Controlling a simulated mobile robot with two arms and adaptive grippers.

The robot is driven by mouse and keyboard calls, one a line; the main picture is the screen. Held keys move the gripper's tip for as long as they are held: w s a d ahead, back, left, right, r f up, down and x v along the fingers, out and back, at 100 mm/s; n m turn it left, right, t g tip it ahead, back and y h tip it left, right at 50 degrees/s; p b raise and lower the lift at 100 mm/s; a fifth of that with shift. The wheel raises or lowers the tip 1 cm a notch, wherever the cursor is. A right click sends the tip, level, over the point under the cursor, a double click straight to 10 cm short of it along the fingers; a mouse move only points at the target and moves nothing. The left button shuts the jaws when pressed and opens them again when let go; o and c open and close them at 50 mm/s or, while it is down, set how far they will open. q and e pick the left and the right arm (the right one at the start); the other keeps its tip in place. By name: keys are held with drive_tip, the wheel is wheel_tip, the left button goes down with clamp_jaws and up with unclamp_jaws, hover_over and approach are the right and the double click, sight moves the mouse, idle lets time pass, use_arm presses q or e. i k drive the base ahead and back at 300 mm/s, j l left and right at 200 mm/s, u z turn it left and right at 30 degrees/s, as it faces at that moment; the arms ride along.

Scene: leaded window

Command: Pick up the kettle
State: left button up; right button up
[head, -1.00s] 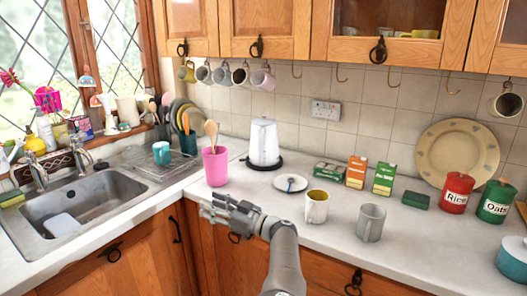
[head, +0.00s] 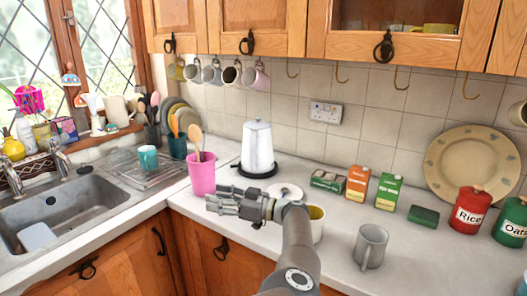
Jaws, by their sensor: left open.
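The white kettle (head: 258,148) stands upright on its dark round base on the worktop, near the tiled back wall. My left gripper (head: 217,201) is open and empty, in front of the kettle and a little to its left, apart from it. Its fingers point left, just below the pink utensil pot in the picture. My left forearm comes up from the bottom and partly hides a white mug (head: 317,222) and a small white saucer (head: 288,191). My right gripper does not show.
The pink pot (head: 202,175) with wooden spoons stands left of the kettle. A grey mug (head: 371,246) stands to the right. Tea boxes (head: 358,183), a red rice tin (head: 471,210) and a large plate (head: 470,165) line the back right. The sink (head: 65,210) is at left.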

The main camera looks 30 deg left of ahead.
sight(258, 156)
drive_tip(key=i, duration=1.05)
